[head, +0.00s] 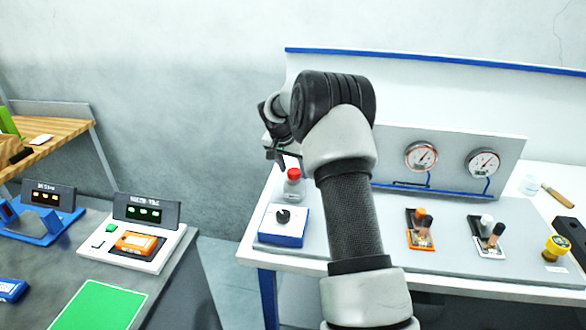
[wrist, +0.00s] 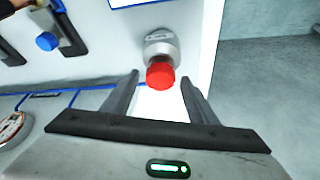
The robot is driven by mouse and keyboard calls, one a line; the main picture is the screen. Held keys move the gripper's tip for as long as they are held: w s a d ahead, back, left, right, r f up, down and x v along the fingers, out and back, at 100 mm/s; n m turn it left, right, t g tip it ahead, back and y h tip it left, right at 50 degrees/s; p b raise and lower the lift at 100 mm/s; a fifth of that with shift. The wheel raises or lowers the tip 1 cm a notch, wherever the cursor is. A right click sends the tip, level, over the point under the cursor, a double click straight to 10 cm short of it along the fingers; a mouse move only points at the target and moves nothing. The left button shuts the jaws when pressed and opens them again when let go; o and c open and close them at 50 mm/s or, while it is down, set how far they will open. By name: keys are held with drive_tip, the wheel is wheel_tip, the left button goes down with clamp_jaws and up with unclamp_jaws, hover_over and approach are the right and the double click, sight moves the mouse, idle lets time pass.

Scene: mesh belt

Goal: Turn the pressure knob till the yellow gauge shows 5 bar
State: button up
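A red-capped knob (head: 293,174) on a grey round body stands on the bench; its red cap (wrist: 160,75) also shows in the wrist view. My gripper (wrist: 159,79) is open and empty, with the red cap between or just beyond its fingertips; contact cannot be told. In the head view my gripper (head: 275,157) is just above and left of that cap. Another knob, black (head: 283,215), sits on a blue-and-white box (head: 282,237). Two round white gauges, a left one (head: 421,156) and a right one (head: 482,163), are on the back panel; neither clearly looks yellow, and their readings are too small.
My arm crosses the middle of the head view and hides part of the bench. An orange-based fixture (head: 420,240), a white-based fixture (head: 487,248) and a yellow knob (head: 556,246) stand to the right. A separate grey table with devices (head: 136,243) is at left.

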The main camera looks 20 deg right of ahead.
drive_tip(key=c, duration=0.9)
drive_tip(key=shift+c, duration=0.2)
drive_tip(key=shift+n, duration=0.3)
drive_tip(key=shift+s+d+n+t+y+b, duration=0.1)
drive_tip(key=shift+n+t+y+b, duration=0.25)
drive_tip(key=shift+n, duration=0.65)
drive_tip(key=n, duration=0.2)
drive_tip(key=shift+d+r+n+t+y, duration=0.1)
drive_tip(key=shift+n+t+y, duration=0.2)
drive_tip(key=shift+t+y, duration=0.05)
drive_tip(key=n+y+p, duration=0.1)
drive_tip(key=n, duration=0.3)
drive_tip(key=shift+d+y+p, duration=0.15)
drive_tip(key=shift+y+p, duration=0.15)
drive_tip(key=shift+y, duration=0.1)
drive_tip(key=shift+n+y, duration=0.4)
drive_tip(key=shift+n, duration=0.9)
drive_tip(key=shift+p, duration=0.3)
